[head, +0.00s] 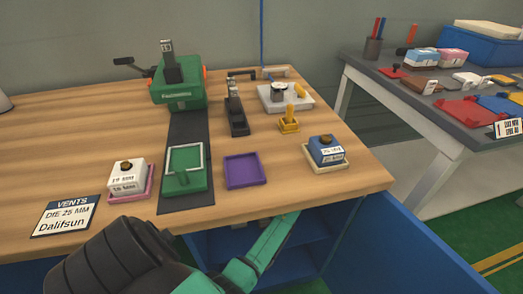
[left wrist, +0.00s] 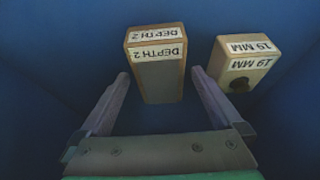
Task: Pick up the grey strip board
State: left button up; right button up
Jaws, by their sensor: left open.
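In the left wrist view a block with a grey face and light wooden edges, labelled "DEPTH 2" (left wrist: 160,80), stands in a dark blue space; it looks like the grey strip board. My left gripper (left wrist: 160,82) is open, with one finger on each side of the block's lower part. I cannot tell whether either finger touches it. In the head view my green and black arm reaches below the table's front edge, and the gripper is hidden there. My right gripper is not in view.
A wooden "19 MM" block (left wrist: 243,65) with a dark knob stands close to the right finger. Blue walls surround both blocks. Above, the wooden table (head: 330,195) holds a green press (head: 180,88), a purple tray (head: 244,171) and other labelled blocks. A blue cabinet (head: 385,255) is underneath.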

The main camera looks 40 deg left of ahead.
pick_arm(q)
jog(key=shift+w+a+f, duration=0.1)
jog(key=shift+a+f, duration=0.1)
jog(key=shift+f, duration=0.25)
jog(key=shift+r, duration=0.15)
jog(key=c, duration=1.4)
jog(key=shift+r, duration=0.15)
